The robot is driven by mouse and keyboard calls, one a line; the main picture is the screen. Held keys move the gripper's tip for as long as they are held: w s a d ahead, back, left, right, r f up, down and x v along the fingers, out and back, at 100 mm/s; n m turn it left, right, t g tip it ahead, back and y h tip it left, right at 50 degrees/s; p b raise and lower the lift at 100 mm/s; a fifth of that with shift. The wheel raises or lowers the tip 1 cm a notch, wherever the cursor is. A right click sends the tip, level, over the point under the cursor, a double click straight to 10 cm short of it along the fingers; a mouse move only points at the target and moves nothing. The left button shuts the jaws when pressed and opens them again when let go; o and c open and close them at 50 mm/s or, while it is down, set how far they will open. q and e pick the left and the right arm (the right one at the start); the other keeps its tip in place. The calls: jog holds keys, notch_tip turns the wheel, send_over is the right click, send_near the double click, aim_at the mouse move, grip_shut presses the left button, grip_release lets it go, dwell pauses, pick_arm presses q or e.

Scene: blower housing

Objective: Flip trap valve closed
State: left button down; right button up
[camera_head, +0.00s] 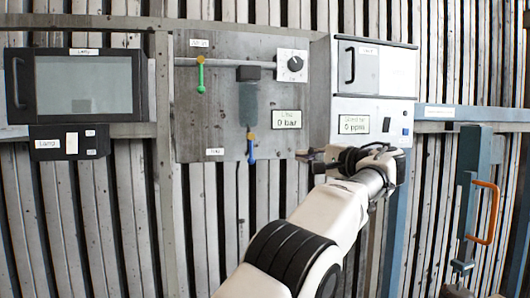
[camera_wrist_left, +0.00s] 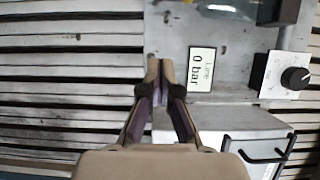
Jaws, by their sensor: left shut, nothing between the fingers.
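A grey panel (camera_head: 222,115) carries two small valves with lever handles. The upper valve has a green lever (camera_head: 201,78) hanging down from a horizontal pipe. The lower valve has a blue lever (camera_head: 251,148) pointing straight down below a dark vertical cylinder (camera_head: 248,103). A small label (camera_head: 215,151) left of the blue lever is too small to read surely. My left gripper (camera_head: 303,155) is shut and empty, to the right of the blue lever and apart from it. Its closed fingertips show in the left wrist view (camera_wrist_left: 160,68), beside the line display. The blue lever is not in that view.
The line display (camera_head: 287,118) reads 0 bar and also shows in the wrist view (camera_wrist_left: 201,69). A black dial (camera_head: 294,63) sits above it. A white cabinet (camera_head: 372,70) with a black handle stands right of the panel. A lamp box (camera_head: 70,142) is at left.

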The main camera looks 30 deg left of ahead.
pick_arm(q)
jog(key=a+p, duration=0.2)
jog(key=a, duration=1)
jog(key=shift+s, duration=0.45)
jog(key=shift+f+m, duration=0.1)
jog(key=shift+m, duration=0.2)
